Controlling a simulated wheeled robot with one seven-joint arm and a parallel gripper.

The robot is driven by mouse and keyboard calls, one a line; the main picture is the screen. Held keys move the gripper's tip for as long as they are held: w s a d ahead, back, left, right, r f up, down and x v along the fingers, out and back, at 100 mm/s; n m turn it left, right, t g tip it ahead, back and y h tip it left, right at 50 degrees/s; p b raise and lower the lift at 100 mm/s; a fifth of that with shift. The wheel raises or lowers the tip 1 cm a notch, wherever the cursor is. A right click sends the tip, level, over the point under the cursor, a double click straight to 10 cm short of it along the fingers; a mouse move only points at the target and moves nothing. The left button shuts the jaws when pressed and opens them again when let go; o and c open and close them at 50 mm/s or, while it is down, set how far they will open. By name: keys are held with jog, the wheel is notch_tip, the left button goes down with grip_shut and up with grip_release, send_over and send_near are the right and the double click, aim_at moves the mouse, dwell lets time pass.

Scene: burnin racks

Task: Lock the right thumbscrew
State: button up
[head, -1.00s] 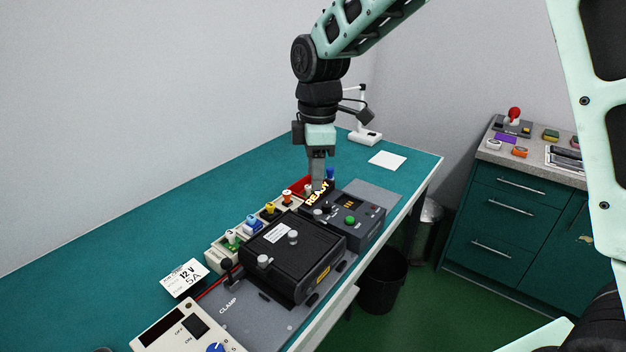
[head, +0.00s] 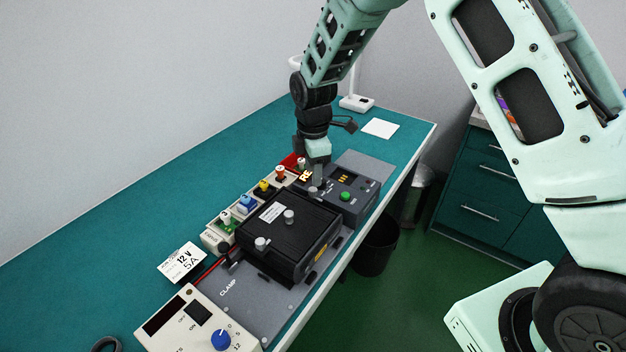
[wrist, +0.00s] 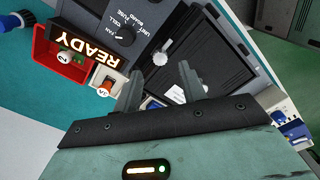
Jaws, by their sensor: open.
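A black box (head: 272,246) sits on a grey plate on the bench. Two silver thumbscrews show on it, one right (head: 289,215) and one left (head: 261,243). My gripper (head: 318,182) is over the far end of the box, beside the READY sign (head: 306,176), apart from both thumbscrews. In the wrist view my gripper (wrist: 160,82) has its two fingers apart with nothing held between them. One silver thumbscrew (wrist: 161,59) shows just beyond the gap between the fingertips. I cannot tell whether either thumbscrew is locked.
A grey control unit (head: 345,196) with a green button stands right of the gripper. A row of coloured plugs (head: 263,187) runs behind the box. A beige power supply (head: 190,322) with a blue knob is at the front. The bench (head: 90,265) is clear at left.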

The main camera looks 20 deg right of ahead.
aim_at(313, 189)
jog(key=shift+f+p, duration=0.5)
jog(key=shift+f, duration=2.1)
grip_shut()
